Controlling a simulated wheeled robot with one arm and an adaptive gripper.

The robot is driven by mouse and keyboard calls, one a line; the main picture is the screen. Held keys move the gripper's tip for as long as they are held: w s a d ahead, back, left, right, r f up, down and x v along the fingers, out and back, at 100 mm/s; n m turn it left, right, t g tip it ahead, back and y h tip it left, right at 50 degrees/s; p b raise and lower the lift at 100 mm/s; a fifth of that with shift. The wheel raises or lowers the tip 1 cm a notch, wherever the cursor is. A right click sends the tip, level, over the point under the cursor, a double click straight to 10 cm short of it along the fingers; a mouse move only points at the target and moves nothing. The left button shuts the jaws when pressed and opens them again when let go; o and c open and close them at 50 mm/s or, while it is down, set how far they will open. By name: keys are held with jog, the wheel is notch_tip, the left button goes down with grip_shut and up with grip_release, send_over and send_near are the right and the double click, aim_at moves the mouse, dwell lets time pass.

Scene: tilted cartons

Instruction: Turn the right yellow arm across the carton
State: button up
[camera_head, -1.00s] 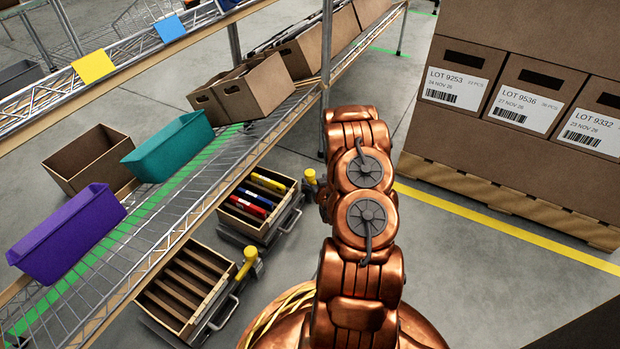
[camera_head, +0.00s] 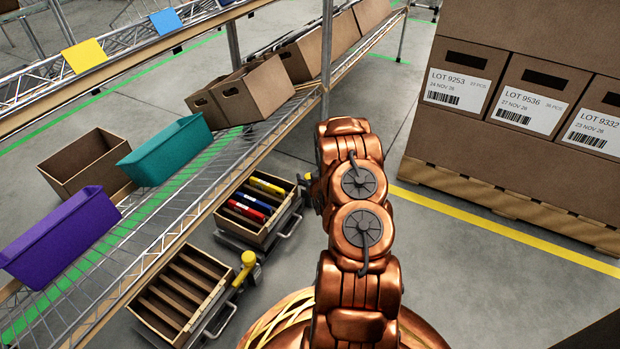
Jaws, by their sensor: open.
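The right carton (camera_head: 236,229) is a tilted open wooden-brown box holding several yellow, blue and red folders. The left carton (camera_head: 150,318) is tilted and holds brown dividers but no coloured folders. Its yellow arm (camera_head: 246,268) stands at that carton's right side, apart from the folders. My gripper is not visible; my arm's upper links stand right of the right carton.
A wire shelf with a purple bin (camera_head: 60,240), a teal bin (camera_head: 168,147) and brown boxes (camera_head: 255,92) runs along the left. Stacked labelled cartons (camera_head: 520,60) stand on a pallet (camera_head: 500,195) at right. Grey floor with a yellow line (camera_head: 480,220) lies between.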

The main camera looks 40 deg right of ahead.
jog(key=shift+c, duration=0.2)
grip_shut()
dwell(0.4)
